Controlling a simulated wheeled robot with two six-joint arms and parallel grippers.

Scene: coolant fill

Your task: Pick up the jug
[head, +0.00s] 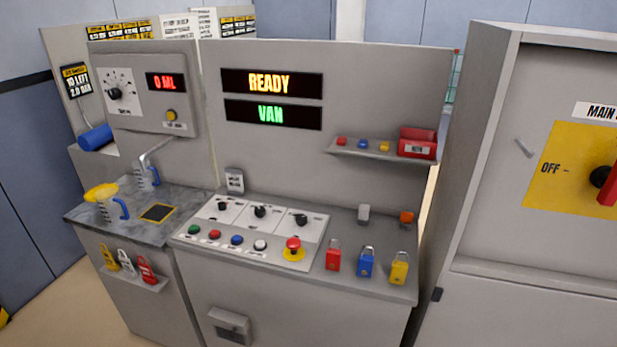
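Two clear jugs with blue handles stand on the dark grey counter (150,228) at the left. The front jug (112,211) has a yellow piece (101,192) over its top, and its handle is on its right side. The rear jug (141,179) stands close behind it, below a grey spout (155,148); it is small and partly hidden, so its contents cannot be told. Neither of my grippers shows in this view, and nothing is seen touching the jugs.
A yellow-edged dark pad (157,213) lies right of the front jug. The display (167,82) reads 0 ML. A switch panel (250,231) and several padlocks (366,263) occupy the right console. A blue cylinder (95,138) sits at the left. A large cabinet (480,130) stands at the right.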

